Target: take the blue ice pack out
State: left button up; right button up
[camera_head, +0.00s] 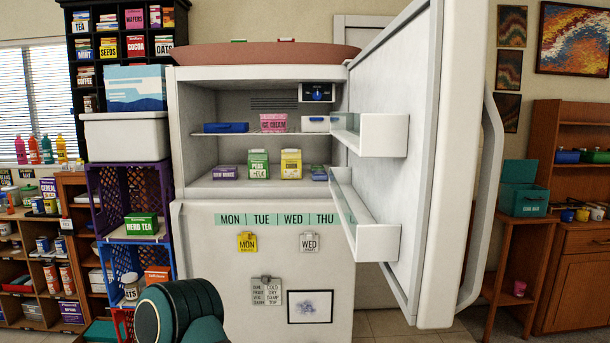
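A flat blue item that looks like the blue ice pack (226,127) lies at the left of the upper shelf inside the open freezer compartment (197,150). A smaller blue item (319,172) is at the right of the compartment's floor; it is too small to tell what it is. The freezer door (420,165) stands wide open to the right. A dark teal part of my own arm shows at the bottom, in front of the lower fridge door. Neither of my grippers shows.
A pink ice cream tub (273,122) and a white-and-blue box (315,124) share the upper shelf. Green peas (259,164), yellow corn (291,164) and a purple box (224,173) stand below. The open door's bins (382,137) jut out at right. Stacked crates (105,195) stand left.

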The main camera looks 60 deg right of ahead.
aim_at(316, 175)
jog(key=i+l, duration=0.2)
jog(key=i, duration=0.2)
jog(key=i+l, duration=0.15)
jog(key=i, duration=0.3)
jog(key=i+l, duration=0.2)
jog(key=i, duration=0.2)
jog(key=i+j+z, duration=0.15)
jog(key=i+z, duration=0.15)
jog(key=i, duration=0.95)
jog(key=z, duration=3.2)
jog(key=j, duration=0.1)
